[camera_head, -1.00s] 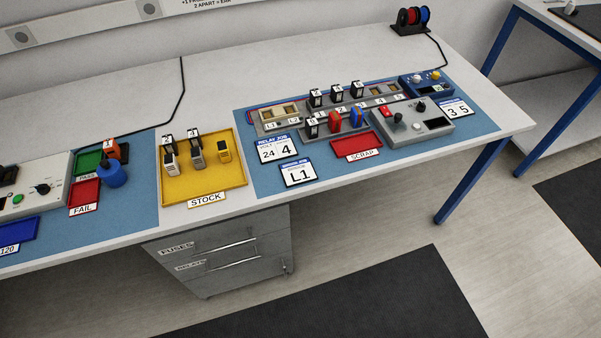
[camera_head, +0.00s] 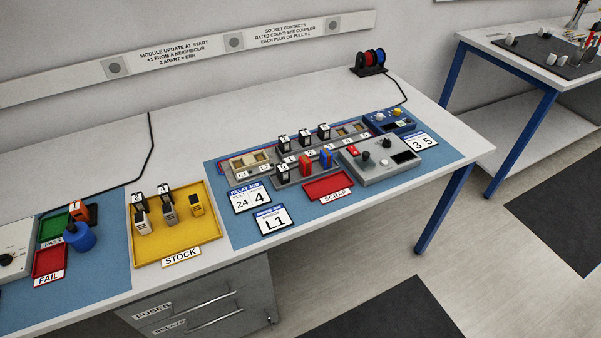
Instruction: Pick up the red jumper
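A red upright piece (camera_head: 305,164), which looks like the red jumper, stands in the front row of the grey socket rack (camera_head: 286,184) on the right blue mat. A similar blue piece (camera_head: 326,159) stands just to its right. A black-and-white module (camera_head: 283,172) stands to its left in the same row. Behind it is a back row with several black modules (camera_head: 304,137). The red SCRAP tray (camera_head: 327,188) lies right in front of it. The lower end of the red piece is hidden in the rack. My gripper is not in view.
A grey control box (camera_head: 378,160) with knobs and a red part stands right of the rack. A yellow STOCK tray (camera_head: 187,246) with several modules is to the left. Cards (camera_head: 271,220) lie in front. The bench behind is mostly clear, apart from spools (camera_head: 370,62) and a cable.

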